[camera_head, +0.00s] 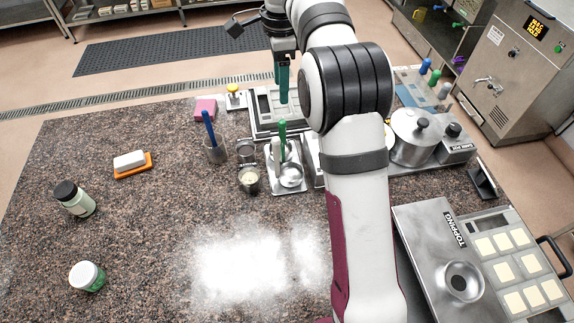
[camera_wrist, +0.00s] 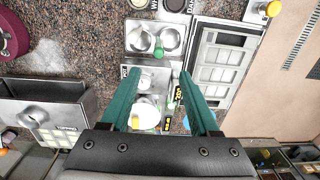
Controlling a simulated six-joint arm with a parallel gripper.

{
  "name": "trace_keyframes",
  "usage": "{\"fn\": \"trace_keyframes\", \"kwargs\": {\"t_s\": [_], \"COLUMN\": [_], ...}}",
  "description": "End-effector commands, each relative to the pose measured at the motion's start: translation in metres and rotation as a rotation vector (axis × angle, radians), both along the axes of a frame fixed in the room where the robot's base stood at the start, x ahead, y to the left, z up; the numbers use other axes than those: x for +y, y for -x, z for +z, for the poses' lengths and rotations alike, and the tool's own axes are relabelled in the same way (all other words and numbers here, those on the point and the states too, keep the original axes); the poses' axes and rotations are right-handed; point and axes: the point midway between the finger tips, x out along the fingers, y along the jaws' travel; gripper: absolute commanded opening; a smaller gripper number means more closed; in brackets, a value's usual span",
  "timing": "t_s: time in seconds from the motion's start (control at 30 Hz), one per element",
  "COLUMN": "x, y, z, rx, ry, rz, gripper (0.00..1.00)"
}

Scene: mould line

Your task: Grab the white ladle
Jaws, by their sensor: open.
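The white ladle (camera_head: 276,148) shows in the head view as a pale upright handle on a small steel ladle tray, left of a green-handled ladle (camera_head: 282,138). A steel bowl (camera_head: 291,176) sits at the tray's near end. My gripper (camera_head: 283,88) is open and empty, above and beyond the ladles, over the mould area. In the wrist view its green fingers (camera_wrist: 158,75) are spread apart. The ladle tray shows past the fingertips, with two round bowls and the green handle (camera_wrist: 158,49). I cannot make out the white handle there.
A mould tray (camera_head: 260,120) lies beyond the ladles. A tub with a blue-handled tool (camera_head: 214,150) and a small steel cup (camera_head: 249,181) stand to the left. A lidded steel pot (camera_head: 412,138) is to the right, behind my arm.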

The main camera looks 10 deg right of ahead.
Motion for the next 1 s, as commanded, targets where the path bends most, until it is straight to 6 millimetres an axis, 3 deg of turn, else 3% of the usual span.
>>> {"fn": "trace_keyframes", "kwargs": {"t_s": [0.27, 0.33, 0.63, 0.87, 1.0], "x": [0.000, 0.000, 0.000, 0.000, 0.055], "y": [0.000, 0.000, 0.000, -0.001, -0.015], "z": [0.000, 0.000, 0.002, 0.052, 0.047], "rx": [0.000, 0.000, -0.001, -0.006, -0.121], "ry": [0.000, 0.000, 0.001, 0.000, -0.069], "rz": [0.000, 0.000, 0.001, -0.002, 0.294], "gripper": [0.62, 0.52, 0.52, 0.52, 0.52]}}
